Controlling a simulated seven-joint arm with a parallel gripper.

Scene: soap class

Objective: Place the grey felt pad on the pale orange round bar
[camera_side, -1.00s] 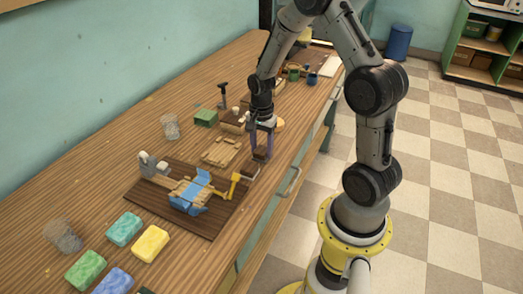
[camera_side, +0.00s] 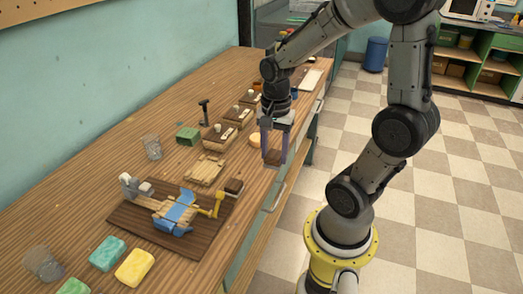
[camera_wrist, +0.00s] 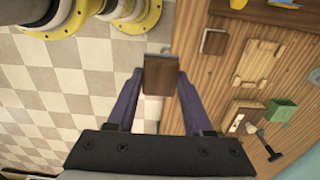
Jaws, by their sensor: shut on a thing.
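My gripper (camera_side: 274,160) is shut on a small flat brown block with a greyish edge (camera_wrist: 162,78). I cannot tell from its brown face whether this is the grey felt pad. The block hangs between the purple fingers, at the table's front edge, with floor tiles behind it in the wrist view.
A dark board with a blue-and-yellow wooden fixture (camera_side: 172,215) lies nearer the camera. A slatted wooden tray (camera_side: 206,169), green box (camera_side: 188,135), glass (camera_side: 153,147) and green and yellow sponges (camera_side: 135,267) stand around. Several small wooden stands are behind.

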